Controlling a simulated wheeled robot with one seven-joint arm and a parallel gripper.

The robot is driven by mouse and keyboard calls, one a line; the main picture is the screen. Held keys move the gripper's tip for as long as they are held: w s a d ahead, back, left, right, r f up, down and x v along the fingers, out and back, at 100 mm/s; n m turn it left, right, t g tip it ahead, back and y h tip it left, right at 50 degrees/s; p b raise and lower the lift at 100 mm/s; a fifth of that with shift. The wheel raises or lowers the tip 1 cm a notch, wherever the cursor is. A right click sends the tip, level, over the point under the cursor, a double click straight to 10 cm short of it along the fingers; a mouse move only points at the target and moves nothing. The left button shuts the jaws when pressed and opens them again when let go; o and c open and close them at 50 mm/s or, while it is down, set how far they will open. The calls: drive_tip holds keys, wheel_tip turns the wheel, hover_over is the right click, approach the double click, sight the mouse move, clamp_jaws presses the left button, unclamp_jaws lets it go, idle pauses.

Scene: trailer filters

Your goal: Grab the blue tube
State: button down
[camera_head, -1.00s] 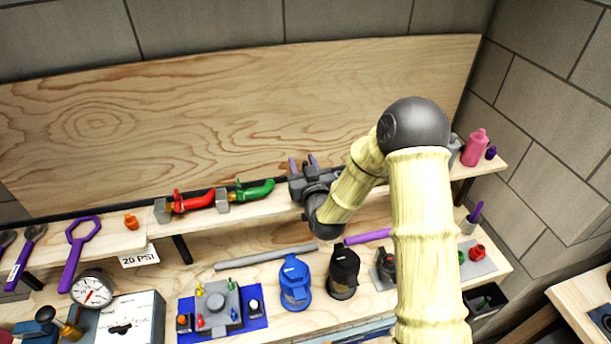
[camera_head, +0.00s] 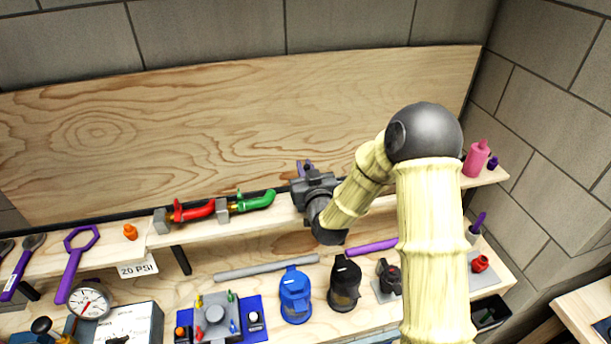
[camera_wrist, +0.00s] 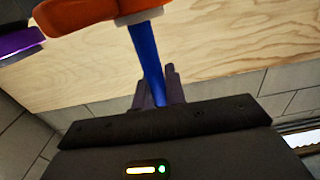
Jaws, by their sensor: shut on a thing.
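The blue tube (camera_wrist: 148,58) shows in the wrist view as a thin, straight, slightly tilted piece. It runs from a grey collar beneath an orange part (camera_wrist: 85,12) down between my fingers. My gripper (camera_wrist: 157,92) is shut on the blue tube, with one dark finger on each side of it. In the head view my gripper (camera_head: 306,168) is at the upper shelf, right of the green-handled valve (camera_head: 256,201). The tube cannot be made out in the head view.
A red-handled valve (camera_head: 194,211) stands left of the green one. A pink bottle (camera_head: 476,158) is at the shelf's right end. Below are a blue filter (camera_head: 295,296), a black filter (camera_head: 344,284) and a purple rod (camera_head: 372,247). The wooden panel (camera_head: 220,130) stands behind.

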wheel_tip(320, 180, up, 8)
drive_tip(key=b, duration=0.2)
drive_tip(key=shift+w+a, duration=0.1)
drive_tip(key=shift+s, duration=0.25)
idle(0.3)
